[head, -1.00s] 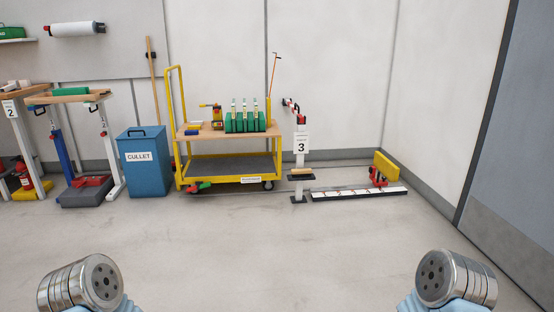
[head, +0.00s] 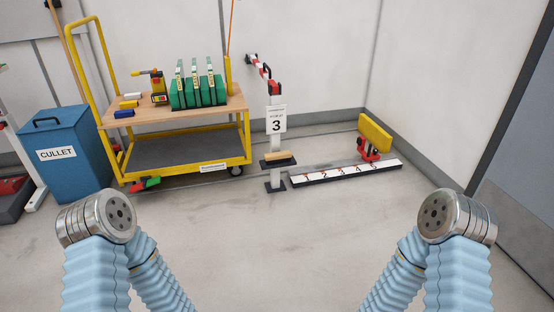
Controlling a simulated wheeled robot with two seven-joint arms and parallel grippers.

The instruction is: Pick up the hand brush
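A small block with a wooden top (head: 278,157), which looks like the hand brush, sits on a dark little shelf (head: 264,164) on the white post marked 3 (head: 276,143). Its bristles cannot be made out at this size. Both my arms show at the bottom of the head view, with blue sleeves and round metal joints, well short of the post. Neither gripper is in view.
A yellow cart (head: 190,172) with green blocks (head: 198,92) on top stands left of the post. A blue CULLET bin (head: 70,160) is farther left. A numbered white strip (head: 345,172) lies on the floor at right. The floor (head: 280,240) before the post is clear.

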